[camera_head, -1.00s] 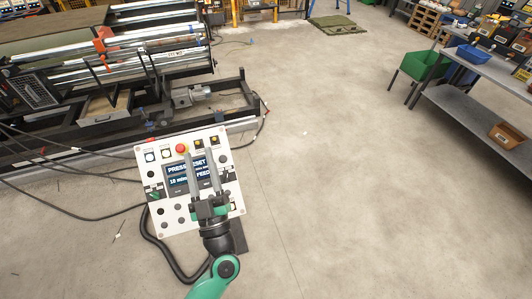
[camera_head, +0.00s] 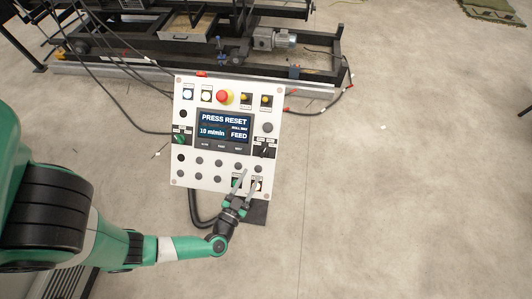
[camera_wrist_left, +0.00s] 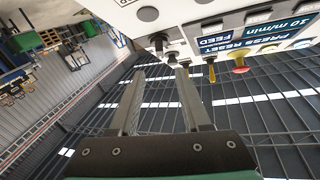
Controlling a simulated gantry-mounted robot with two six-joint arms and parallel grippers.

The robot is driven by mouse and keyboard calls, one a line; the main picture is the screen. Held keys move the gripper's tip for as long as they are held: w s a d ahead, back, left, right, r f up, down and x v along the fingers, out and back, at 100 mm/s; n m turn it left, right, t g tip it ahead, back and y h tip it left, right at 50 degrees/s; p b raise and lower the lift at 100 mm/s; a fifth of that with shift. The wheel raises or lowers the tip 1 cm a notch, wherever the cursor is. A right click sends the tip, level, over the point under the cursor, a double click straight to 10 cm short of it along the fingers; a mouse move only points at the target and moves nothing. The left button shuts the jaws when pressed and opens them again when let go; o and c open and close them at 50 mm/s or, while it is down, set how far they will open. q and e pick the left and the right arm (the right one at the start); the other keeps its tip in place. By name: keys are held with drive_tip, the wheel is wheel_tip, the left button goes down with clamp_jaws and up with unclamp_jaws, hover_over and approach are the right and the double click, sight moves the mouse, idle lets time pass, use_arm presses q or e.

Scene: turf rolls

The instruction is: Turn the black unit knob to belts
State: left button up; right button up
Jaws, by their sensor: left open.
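The white control panel (camera_head: 189,160) faces me with a lit screen (camera_head: 224,126) reading "PRESS RESET", "10 m/min" and "FEED". The black unit knob (camera_head: 264,151) is at the panel's right side, below a round dark button; its label is too small to read. It also shows in the left wrist view (camera_wrist_left: 160,42), where the panel is upside down. My left gripper (camera_head: 247,178) is open and empty over the panel's lower right corner, below the knob. In the left wrist view its fingertips (camera_wrist_left: 160,72) appear short of the knob. My right gripper is not in view.
A green knob (camera_head: 180,139) is on the panel's left side. A black machine frame (camera_head: 180,68) and cables lie behind.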

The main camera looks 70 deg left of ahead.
sight(263, 154)
use_arm(q)
drive_tip(key=b+x, duration=0.3)
drive_tip(key=x, duration=0.8)
drive_tip(key=shift+w+a, duration=0.2)
drive_tip(key=shift+a, duration=0.05)
clamp_jaws()
